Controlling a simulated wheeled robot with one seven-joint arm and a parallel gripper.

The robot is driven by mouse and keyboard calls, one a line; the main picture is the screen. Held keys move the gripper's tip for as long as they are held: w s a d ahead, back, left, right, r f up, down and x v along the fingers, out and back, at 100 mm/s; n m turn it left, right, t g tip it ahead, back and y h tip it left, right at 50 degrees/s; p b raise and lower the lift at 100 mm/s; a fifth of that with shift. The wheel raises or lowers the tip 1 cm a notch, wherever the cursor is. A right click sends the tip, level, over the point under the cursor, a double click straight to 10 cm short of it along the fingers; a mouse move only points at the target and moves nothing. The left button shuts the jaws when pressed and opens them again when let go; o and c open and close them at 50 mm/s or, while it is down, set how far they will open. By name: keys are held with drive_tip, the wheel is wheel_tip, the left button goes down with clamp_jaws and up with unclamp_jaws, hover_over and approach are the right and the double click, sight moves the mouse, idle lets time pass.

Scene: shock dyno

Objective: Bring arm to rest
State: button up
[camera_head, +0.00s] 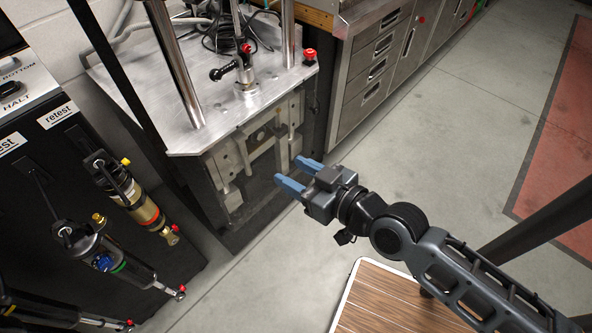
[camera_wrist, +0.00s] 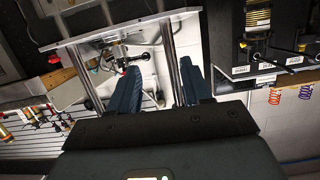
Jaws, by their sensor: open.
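My gripper (camera_head: 300,176) is open and empty, with its two blue fingers apart. In the head view it hangs in the air at the picture's middle, in front of the dyno's lower housing. My arm reaches to it from the lower right. In the wrist view the two fingers (camera_wrist: 158,88) point toward the dyno, with nothing between them. The dyno (camera_head: 215,130) has a metal plate, upright chrome columns and a black-handled clamp (camera_head: 228,70) with red knobs. The clamp also shows in the wrist view (camera_wrist: 133,58).
A black rack (camera_head: 50,190) holds several shock absorbers (camera_head: 125,195) at left, labelled "retest". A steel drawer cabinet (camera_head: 370,70) stands behind. A wood-topped surface (camera_head: 385,300) lies below my arm. The grey floor (camera_head: 470,120) at right is clear, beside a red floor area (camera_head: 560,130).

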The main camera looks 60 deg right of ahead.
idle(0.3)
drive_tip(key=s+a+r+n+y, duration=0.1)
drive_tip(key=s+a+r+y, duration=0.1)
drive_tip(key=s+a+r, duration=0.2)
drive_tip(key=s+a+r+n+y, duration=0.2)
drive_tip(key=s+a+r, duration=0.2)
drive_tip(key=s, duration=0.7)
drive_tip(key=a, duration=0.2)
drive_tip(key=shift+s+a+r+n, duration=0.2)
drive_tip(key=shift+a+r+n, duration=0.1)
drive_tip(key=shift+a, duration=0.1)
